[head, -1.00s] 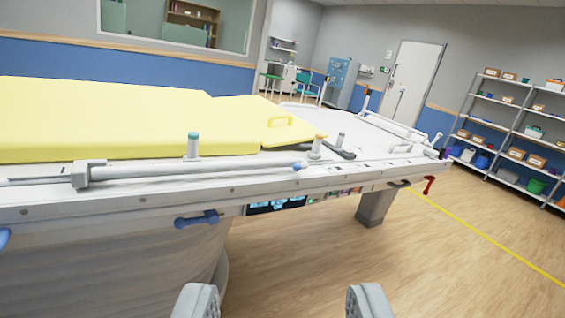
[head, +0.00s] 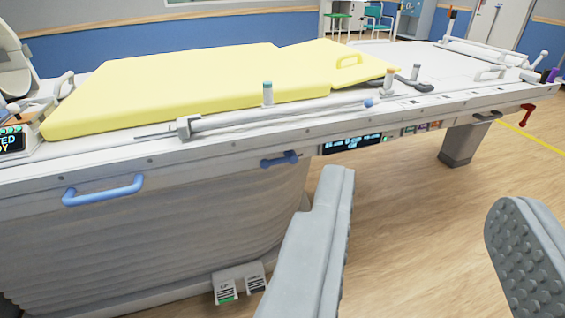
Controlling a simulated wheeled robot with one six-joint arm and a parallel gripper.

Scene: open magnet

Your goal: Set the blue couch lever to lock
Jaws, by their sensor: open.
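The blue couch lever (head: 279,160) is a short blue bar with rounded ends on the near side of the white couch (head: 215,150), just below its rail. It lies nearly level, tilted slightly up to the right. My gripper (head: 421,200) is open and empty, with its two grey fingers wide apart at the lower right. The left finger is right of and below the lever in the picture, apart from it. No lock marking can be read by the lever.
A fixed blue handle (head: 103,191) is on the couch side at left. A small display (head: 352,142) sits right of the lever. Foot pedals (head: 239,282) stand at the base. A red lever (head: 526,115) hangs at far right. Floor at right is clear.

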